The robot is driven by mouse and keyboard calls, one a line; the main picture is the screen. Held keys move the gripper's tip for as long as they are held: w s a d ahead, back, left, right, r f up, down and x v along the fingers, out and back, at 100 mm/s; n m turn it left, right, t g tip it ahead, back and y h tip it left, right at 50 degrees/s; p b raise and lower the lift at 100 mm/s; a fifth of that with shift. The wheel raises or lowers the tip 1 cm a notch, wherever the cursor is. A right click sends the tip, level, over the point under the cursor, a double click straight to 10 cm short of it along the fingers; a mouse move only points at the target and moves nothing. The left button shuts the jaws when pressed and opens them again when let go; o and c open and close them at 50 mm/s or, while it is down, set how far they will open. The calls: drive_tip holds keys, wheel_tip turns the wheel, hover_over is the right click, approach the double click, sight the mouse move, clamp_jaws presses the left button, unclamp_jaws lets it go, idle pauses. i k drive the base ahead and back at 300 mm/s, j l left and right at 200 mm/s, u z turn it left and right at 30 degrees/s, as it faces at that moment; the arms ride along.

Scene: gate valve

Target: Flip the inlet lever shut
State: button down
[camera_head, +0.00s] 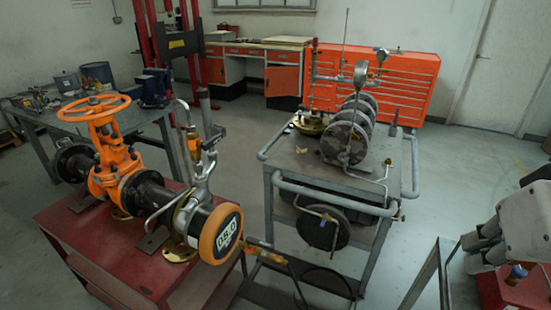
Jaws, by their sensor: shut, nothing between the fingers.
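An orange gate valve (115,170) with a handwheel (94,107) stands on a red cart (75,230) at the left. Its right end carries an orange ring with a round display (227,234). A bent metal pipe with a small brass fitting (194,145) rises beside that end. A brass fitting (263,253) shows on a line to its right. I cannot tell which of these bears the inlet lever, or how the lever is turned. I cannot make out my gripper in this view.
The grey trolley (284,178) carries reels and gauges (345,140). A hose hangs between it and the red cart. A grey machine-like shape (520,220) shows at the right edge. An orange drawer cabinet (405,85) stands behind. Floor is clear at the back right.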

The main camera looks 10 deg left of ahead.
sight(250, 240)
drive_tip(key=i+u, duration=0.1)
drive_tip(key=u, duration=0.4)
drive_tip(key=i+l+u, duration=0.1)
drive_tip(key=u, duration=0.15)
drive_tip(key=i+l+u, duration=0.1)
drive_tip(key=l+u, duration=0.15)
drive_tip(key=k, duration=0.65)
